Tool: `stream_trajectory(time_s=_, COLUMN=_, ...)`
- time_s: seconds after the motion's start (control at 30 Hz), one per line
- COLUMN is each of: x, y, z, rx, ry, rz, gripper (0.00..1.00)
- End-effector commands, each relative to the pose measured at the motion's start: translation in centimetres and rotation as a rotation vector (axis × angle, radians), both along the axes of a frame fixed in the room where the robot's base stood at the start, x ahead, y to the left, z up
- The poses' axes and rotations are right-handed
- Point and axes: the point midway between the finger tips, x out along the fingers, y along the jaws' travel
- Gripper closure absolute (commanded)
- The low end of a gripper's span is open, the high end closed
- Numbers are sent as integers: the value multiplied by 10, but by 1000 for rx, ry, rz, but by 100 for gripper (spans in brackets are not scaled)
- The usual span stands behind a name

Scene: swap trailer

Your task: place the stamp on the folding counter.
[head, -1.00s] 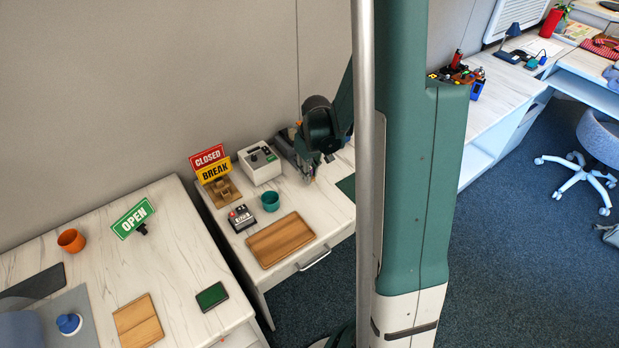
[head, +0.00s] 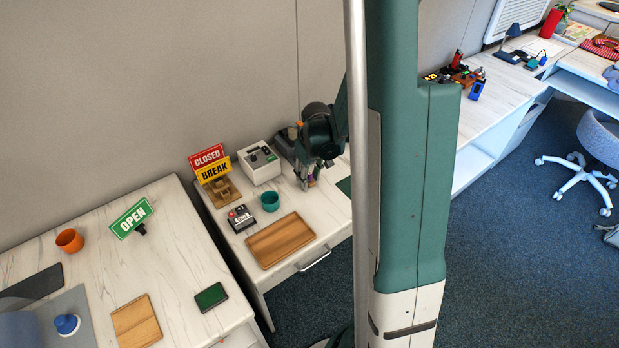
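My gripper (head: 306,180) points down over the back right of the middle white desk (head: 291,207). Its fingers are small and dark here, and I cannot tell whether they are open or shut. A small purple and orange thing (head: 313,181) shows at the fingertips; I cannot tell what it is or whether it is held. A blue-knobbed thing (head: 67,324), which looks like a stamp, stands on a grey mat on the left white desk (head: 180,255), far from my gripper. I cannot tell which surface is the folding counter.
The middle desk holds a wooden tray (head: 248,250), a teal cup (head: 270,201), a black device (head: 240,218), a white box (head: 259,165) and a BREAK sign (head: 213,170). The left desk has an OPEN sign (head: 131,218), an orange cup (head: 69,240) and a green pad (head: 211,297).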

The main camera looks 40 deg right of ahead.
Motion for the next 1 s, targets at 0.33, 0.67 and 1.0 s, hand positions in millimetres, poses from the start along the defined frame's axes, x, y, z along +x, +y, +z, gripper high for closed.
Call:
stream_trajectory(time_s=0.33, x=0, y=0, z=3, rx=0, ry=0, rz=0, gripper=69)
stream_trajectory(time_s=0.67, x=-3, y=0, z=26, rx=0, ry=0, rz=0, gripper=69)
stream_trajectory(time_s=1.0, x=-8, y=0, z=67, rx=0, ry=0, rz=0, gripper=69)
